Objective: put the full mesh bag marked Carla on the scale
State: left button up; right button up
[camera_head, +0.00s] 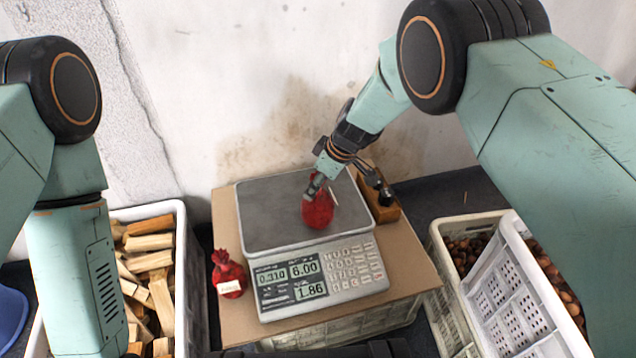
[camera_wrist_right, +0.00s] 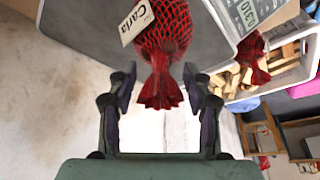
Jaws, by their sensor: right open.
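The full red mesh bag (camera_head: 318,212) stands on the grey plate of the scale (camera_head: 270,226). In the right wrist view the bag (camera_wrist_right: 168,35) carries a white tag (camera_wrist_right: 136,22) reading Carla. My right gripper (camera_head: 318,186) is at the bag's gathered top. The right wrist view shows its fingers (camera_wrist_right: 159,76) apart on both sides of the bag's red tail, with gaps between. The scale display (camera_head: 290,279) reads 0.310, 6.00 and 1.86. My left arm hangs at the left and its gripper is out of view.
A second red mesh bag (camera_head: 228,274) with a white label stands left of the scale on the cardboard top (camera_head: 228,318). A wooden block holder (camera_head: 384,207) is right of the plate. Crates of firewood (camera_head: 181,262) and chestnuts (camera_head: 437,262) flank the stand. A wall is behind.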

jog(key=p+v, duration=0.4)
jog(key=v, duration=0.8)
jog(key=shift+r, duration=0.15)
jog(key=shift+s+d, duration=0.1)
jog(key=s+d+f+m+g+h, duration=0.1)
jog(key=s+d+f+m+h, duration=0.15)
jog(key=s+d+f, duration=0.55)
jog(key=s+d+f+m+g+h, duration=0.15)
jog(key=s+d+f+m, duration=0.35)
jog(key=s, duration=0.6)
jog(key=s+d+f+m, duration=0.1)
jog(key=s+m, duration=0.3)
jog(key=s, duration=1.7)
jog(key=shift+s+d+f+y, duration=0.15)
jog(key=shift+s+f+y, duration=0.15)
jog(key=shift+s, duration=0.05)
